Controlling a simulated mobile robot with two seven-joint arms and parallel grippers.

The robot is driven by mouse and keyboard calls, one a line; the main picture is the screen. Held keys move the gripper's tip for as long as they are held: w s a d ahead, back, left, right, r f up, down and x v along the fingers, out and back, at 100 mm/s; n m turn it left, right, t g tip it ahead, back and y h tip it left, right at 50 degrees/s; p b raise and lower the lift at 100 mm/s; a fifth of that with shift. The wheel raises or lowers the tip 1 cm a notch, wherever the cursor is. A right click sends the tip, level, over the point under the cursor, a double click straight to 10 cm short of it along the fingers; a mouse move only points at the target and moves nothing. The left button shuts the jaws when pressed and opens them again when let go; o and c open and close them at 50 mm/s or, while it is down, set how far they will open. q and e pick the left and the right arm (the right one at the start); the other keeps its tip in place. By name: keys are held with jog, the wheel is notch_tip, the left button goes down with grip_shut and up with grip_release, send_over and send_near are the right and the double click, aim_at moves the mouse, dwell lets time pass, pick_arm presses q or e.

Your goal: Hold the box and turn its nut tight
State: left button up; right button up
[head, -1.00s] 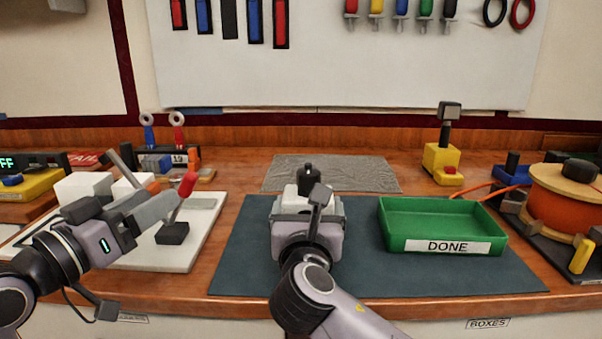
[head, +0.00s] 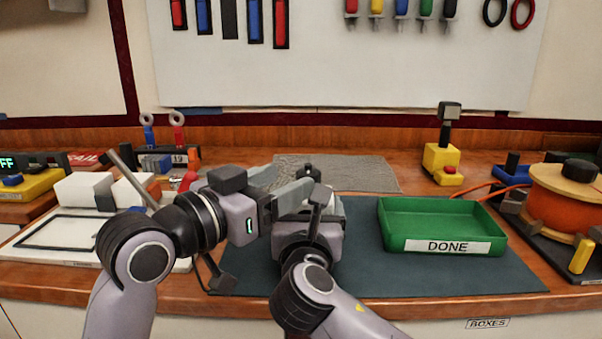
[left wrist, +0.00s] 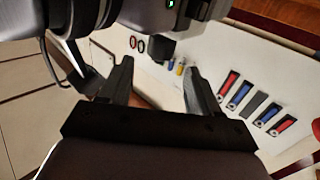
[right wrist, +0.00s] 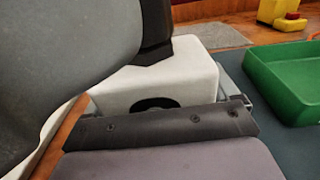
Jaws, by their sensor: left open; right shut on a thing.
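The white box (head: 336,207) is at the left part of the dark mat in the head view, partly hidden by my arms. It fills the middle of the right wrist view (right wrist: 190,72), with a dark round part on its near face. My right gripper (head: 308,212) is shut on the box. The black nut (head: 309,173) stands up at the box's top. My left gripper (head: 286,182) is open, its fingers pointing right just left of the nut; I cannot tell whether they touch it. In the left wrist view nothing shows clearly between the open fingers (left wrist: 158,88).
A green DONE tray (head: 440,215) stands right of the box on the dark mat (head: 400,278). A white board (head: 60,230) with white blocks (head: 84,189) lies at left. A grey cloth (head: 360,174) lies behind. An orange cable spool (head: 565,200) is at far right.

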aim_at(298, 170)
pick_arm(q)
jog(key=shift+x, duration=2.4)
jog(key=c, duration=1.1)
jog(key=shift+o, duration=0.2)
jog(key=shift+m+g+h, duration=0.5)
jog(key=shift+h, duration=0.1)
jog(key=shift+w+a+f+m+g+h, duration=0.1)
jog(key=shift+m+g+h, duration=0.55)
jog(key=shift+g, duration=0.25)
jog(key=shift+w+a+f+m+g+h, duration=0.1)
jog(key=shift+m+g+h, duration=0.45)
jog(key=shift+m+g, duration=0.3)
jog(key=shift+w+m+g+h, duration=0.15)
jog(key=shift+m+g+h, duration=0.65)
jog(key=shift+g, duration=0.65)
jog(key=shift+a+r+m+g, duration=0.1)
jog(key=shift+m+g, duration=0.3)
